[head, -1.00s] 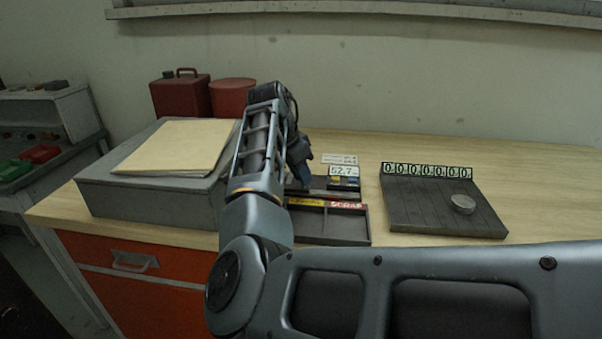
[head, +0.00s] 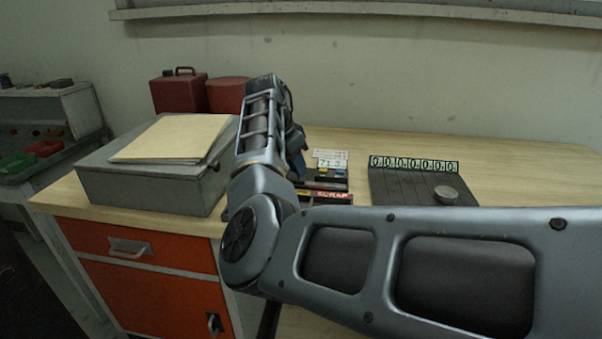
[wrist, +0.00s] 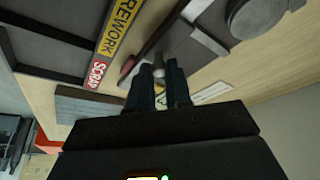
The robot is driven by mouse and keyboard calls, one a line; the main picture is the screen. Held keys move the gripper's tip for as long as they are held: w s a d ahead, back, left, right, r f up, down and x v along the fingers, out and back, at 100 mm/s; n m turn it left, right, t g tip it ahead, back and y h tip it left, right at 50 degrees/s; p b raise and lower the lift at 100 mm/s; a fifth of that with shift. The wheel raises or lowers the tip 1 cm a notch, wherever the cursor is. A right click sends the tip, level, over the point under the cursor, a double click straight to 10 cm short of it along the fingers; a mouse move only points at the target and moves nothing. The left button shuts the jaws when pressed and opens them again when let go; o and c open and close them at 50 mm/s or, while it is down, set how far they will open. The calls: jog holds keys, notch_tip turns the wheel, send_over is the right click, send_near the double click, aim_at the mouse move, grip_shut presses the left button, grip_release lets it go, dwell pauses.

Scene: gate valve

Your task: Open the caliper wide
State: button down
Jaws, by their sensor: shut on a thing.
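The caliper (wrist: 172,38) shows in the wrist view as a long grey bar running past my fingertips, with a jaw-like piece off to the right. My gripper (wrist: 158,84) is shut on a small pale part at the bar, apparently on the caliper's slider. The fingers partly hide the grip. In the head view, a readout card (head: 332,163) at the caliper shows about 71.3. The caliper itself is mostly hidden there behind my arm and wrist.
A dark tray labelled REWORK and SCRAP (wrist: 110,45) lies beside the caliper. A dark slab (head: 400,188) with a row of zeros and a round disc (head: 445,195) stands to the right. A grey box (head: 150,185) with a folder stands left. Red cans stand behind.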

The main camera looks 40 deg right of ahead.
jog(key=c, duration=1.1)
grip_release()
jog(key=shift+o, duration=0.2)
jog(key=b+v, duration=0.1)
jog(key=v, duration=0.6)
jog(key=shift+r, duration=0.35)
jog(key=shift+a, duration=0.15)
